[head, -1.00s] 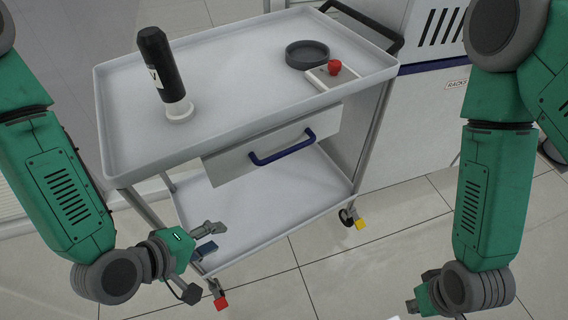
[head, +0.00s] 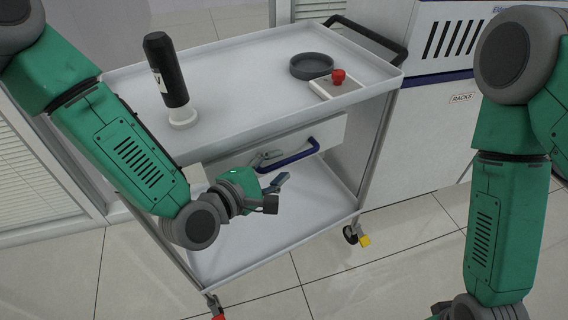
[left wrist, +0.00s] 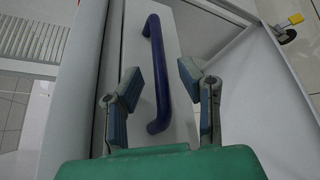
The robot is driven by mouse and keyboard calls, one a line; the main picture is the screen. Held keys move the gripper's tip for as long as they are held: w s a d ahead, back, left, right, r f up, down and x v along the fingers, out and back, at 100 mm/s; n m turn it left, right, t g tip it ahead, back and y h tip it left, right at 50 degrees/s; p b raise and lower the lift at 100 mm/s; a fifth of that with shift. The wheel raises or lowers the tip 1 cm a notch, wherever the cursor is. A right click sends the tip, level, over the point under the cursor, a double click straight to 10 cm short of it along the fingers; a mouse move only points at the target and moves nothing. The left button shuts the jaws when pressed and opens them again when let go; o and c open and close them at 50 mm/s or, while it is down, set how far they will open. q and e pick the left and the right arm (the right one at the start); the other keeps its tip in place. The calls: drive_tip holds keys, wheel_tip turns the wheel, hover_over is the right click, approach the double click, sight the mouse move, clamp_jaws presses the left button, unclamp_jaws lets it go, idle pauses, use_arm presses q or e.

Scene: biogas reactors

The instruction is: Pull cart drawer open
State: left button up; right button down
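The white cart (head: 230,75) has a drawer (head: 325,132) under its top tray; its front appears flush under the tray. The drawer's blue bar handle (head: 296,158) shows in the head view and, in the left wrist view, the handle (left wrist: 156,60) runs between my finger pads. My left gripper (head: 273,170) is open in front of the drawer, near the handle's left end. In the left wrist view, the left gripper (left wrist: 160,84) has a finger on each side of the handle, with gaps; contact is not visible.
On the cart top stand a black bottle (head: 166,72) in a white holder, a grey round dish (head: 311,66) and a red object (head: 338,76) on a small white tray. The lower shelf (head: 270,232) looks empty. A white cabinet (head: 430,130) stands behind at right.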

sight(283, 165)
use_arm(q)
drive_tip(key=shift+x, duration=1.55)
drive_tip(key=shift+s+a, duration=0.15)
clamp_jaws()
use_arm(e)
drive_tip(key=shift+f, duration=0.25)
use_arm(q)
drive_tip(key=shift+s, duration=0.1)
use_arm(e)
drive_tip(key=shift+s+d, duration=0.1)
